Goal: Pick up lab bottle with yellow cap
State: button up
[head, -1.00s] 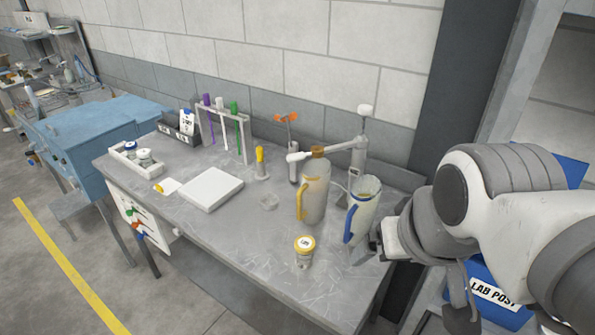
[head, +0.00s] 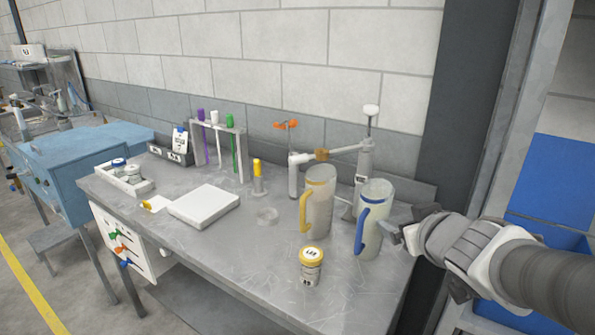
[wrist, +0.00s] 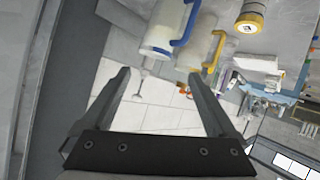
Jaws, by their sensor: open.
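The lab bottle with the yellow cap (head: 311,266) is a short, pale, labelled jar standing upright near the front right of the grey bench (head: 215,248). In the wrist view the yellow-capped bottle (wrist: 249,22) shows at the top right, beyond my fingers. My gripper (head: 392,238) is at the bench's right end, right of the blue-handled jug, apart from the bottle. In the wrist view my gripper (wrist: 164,78) has its two fingers spread wide with nothing held between them.
A blue-handled jug (head: 375,222) stands between my gripper and the bottle. A yellow-handled jug (head: 318,200) stands just behind the bottle. The bench front left of the bottle is clear.

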jog(key=a+f+n+y+b, duration=0.2)
jog(key=a+f+y+b, duration=0.15)
jog(key=f, duration=0.35)
jog(key=n+g+y, duration=0.2)
jog(key=y, duration=0.2)
send_near(317, 272)
jog(key=shift+w+r+h, duration=0.15)
jog(key=shift+r+h, duration=0.1)
jog(key=b+x, duration=0.1)
jog(key=x, duration=0.5)
jog(key=shift+a+f+b, duration=0.1)
jog(key=shift+f+b, duration=0.25)
jog(key=shift+f, duration=0.05)
jog(key=shift+a+b+x, duration=0.2)
jog(key=shift+b+x, duration=0.75)
jog(key=shift+x, duration=2.15)
jog(key=shift+r, duration=0.15)
grip_shut()
